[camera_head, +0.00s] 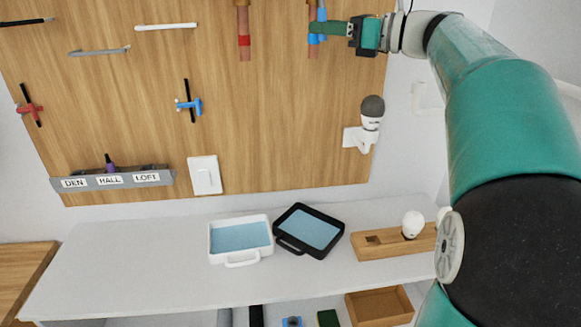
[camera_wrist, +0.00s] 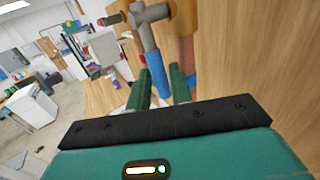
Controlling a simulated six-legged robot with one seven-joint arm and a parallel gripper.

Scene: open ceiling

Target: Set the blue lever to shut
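The blue lever (camera_wrist: 157,72) hangs downward from a grey valve fitting (camera_wrist: 150,17) in the wrist view, roughly along a copper pipe (camera_wrist: 184,20). In the head view the blue lever (camera_head: 322,14) shows beside the right copper pipe (camera_head: 312,52), partly hidden by my gripper. My gripper (camera_head: 318,28) reaches in from the right at the lever's height. In the wrist view my gripper's two green fingers (camera_wrist: 160,88) stand apart, with the lever's lower end in line with the gap. I cannot tell whether they touch it.
Trays (camera_head: 241,258) rest on the white counter (camera_head: 150,275) below.

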